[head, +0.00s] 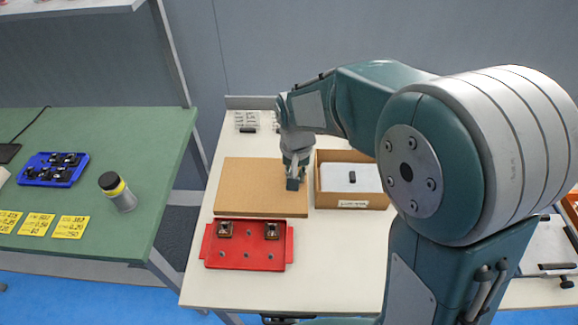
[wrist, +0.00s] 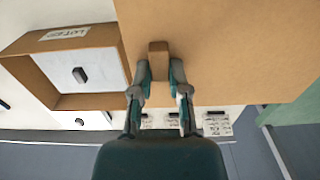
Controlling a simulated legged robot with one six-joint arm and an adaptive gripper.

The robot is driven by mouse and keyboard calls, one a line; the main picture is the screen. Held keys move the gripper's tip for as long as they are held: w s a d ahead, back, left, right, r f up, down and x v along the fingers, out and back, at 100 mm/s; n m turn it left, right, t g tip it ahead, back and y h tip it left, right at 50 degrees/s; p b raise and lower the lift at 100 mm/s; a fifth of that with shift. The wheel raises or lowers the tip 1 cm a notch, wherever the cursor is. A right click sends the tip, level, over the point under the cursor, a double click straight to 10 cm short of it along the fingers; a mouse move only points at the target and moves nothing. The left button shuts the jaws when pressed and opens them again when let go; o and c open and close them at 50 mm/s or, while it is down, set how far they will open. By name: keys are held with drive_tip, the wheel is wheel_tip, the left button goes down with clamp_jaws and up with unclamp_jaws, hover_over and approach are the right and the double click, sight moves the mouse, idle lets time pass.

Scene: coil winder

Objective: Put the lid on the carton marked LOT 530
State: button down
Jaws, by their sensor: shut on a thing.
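The brown lid (head: 250,185) is a flat cardboard panel over the white table, left of the carton; I cannot tell whether it rests or hangs just above. My gripper (head: 294,178) is at the lid's right side. In the wrist view my gripper (wrist: 160,72) is shut on the small brown grip block (wrist: 158,47) of the lid (wrist: 230,50). The open carton (head: 350,203) stands right of the lid, with a white insert and a dark piece inside. Its label (wrist: 68,33) shows LOT in the wrist view; the number is too small to read surely.
A red tray (head: 250,259) with two dark parts lies in front of the lid. Small labelled items (head: 246,120) stand at the table's back. A green bench (head: 150,150) at the left holds a blue tray (head: 52,168), yellow cards (head: 70,227) and a yellow-ringed cylinder (head: 121,197).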

drive_tip(key=shift+s+d+r, duration=0.2)
drive_tip(key=shift+s+r, duration=0.05)
drive_tip(key=shift+s, duration=0.25)
drive_tip(key=shift+s+d+r, duration=0.2)
drive_tip(key=shift+s, duration=0.3)
drive_tip(key=shift+w+d, duration=0.1)
drive_tip(key=shift+d, duration=0.1)
drive_tip(key=w+d+r, duration=0.1)
drive_tip(key=w+d, duration=0.4)
drive_tip(key=d, duration=0.6)
drive_tip(key=w+d+r, duration=0.1)
drive_tip(key=w+d, duration=0.5)
drive_tip(key=d, duration=0.5)
drive_tip(key=shift+a+f, duration=0.1)
drive_tip(key=shift+f, duration=2.8)
drive_tip(key=shift+s+f, duration=0.1)
drive_tip(key=shift+f, duration=0.75)
drive_tip(key=c, duration=0.5)
unclamp_jaws()
drive_tip(key=shift+c, duration=0.2)
